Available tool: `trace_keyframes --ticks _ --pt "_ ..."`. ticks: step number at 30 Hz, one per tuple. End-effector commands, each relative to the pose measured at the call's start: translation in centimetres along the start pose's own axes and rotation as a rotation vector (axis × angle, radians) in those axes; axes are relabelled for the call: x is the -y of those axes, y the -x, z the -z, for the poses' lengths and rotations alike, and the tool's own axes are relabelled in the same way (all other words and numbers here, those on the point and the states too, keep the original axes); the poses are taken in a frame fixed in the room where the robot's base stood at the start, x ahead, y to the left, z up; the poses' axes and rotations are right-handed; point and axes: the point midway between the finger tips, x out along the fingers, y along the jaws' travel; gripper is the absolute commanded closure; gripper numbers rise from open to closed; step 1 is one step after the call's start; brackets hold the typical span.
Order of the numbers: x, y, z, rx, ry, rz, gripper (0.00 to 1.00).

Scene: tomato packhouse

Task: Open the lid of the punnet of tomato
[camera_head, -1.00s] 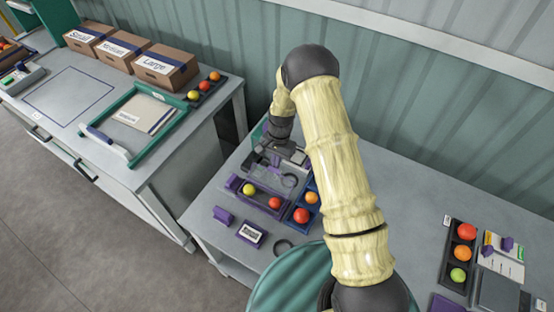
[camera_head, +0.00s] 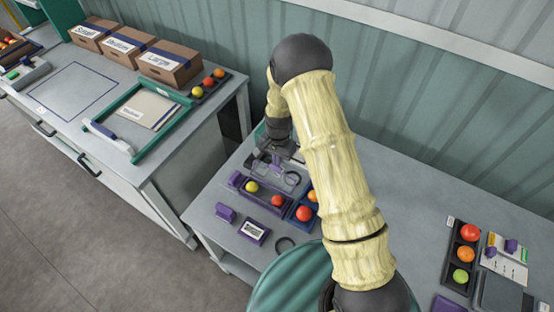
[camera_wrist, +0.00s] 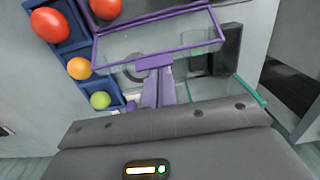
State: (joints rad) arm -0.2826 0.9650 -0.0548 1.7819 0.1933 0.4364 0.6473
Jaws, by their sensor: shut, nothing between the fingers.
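The punnet is a purple-edged tray (camera_head: 258,200) holding a yellow and a red tomato on the table under my arm. Its clear lid with a purple rim (camera_wrist: 208,47) stands away from the tomatoes on the far side; its exact tilt is hard to tell. A purple tab (camera_wrist: 154,62) sits on the lid's near edge in the wrist view. My gripper (camera_wrist: 157,78) is shut with nothing between its fingers; its tips are at this tab, and I cannot tell whether they touch. In the head view my gripper (camera_head: 274,168) is small and just behind the punnet.
A blue tray (camera_head: 290,217) with tomatoes stands close to the punnet's right. A purple block (camera_head: 226,213), a small labelled box (camera_head: 254,231) and a black ring (camera_head: 285,244) lie in front.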

Motion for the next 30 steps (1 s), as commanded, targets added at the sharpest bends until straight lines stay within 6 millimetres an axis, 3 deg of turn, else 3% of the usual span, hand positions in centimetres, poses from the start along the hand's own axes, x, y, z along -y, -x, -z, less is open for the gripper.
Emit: trace_keyframes --ticks 10,20,26,30 --pt "0.0 1.5 -0.1 0.0 0.0 0.0 1.0" --pt "0.0 1.6 -0.1 0.0 0.0 0.0 1.0" --pt "0.0 0.9 0.3 0.0 0.0 0.0 1.0" --pt "-0.1 -0.5 1.1 0.0 0.001 -0.001 1.0"
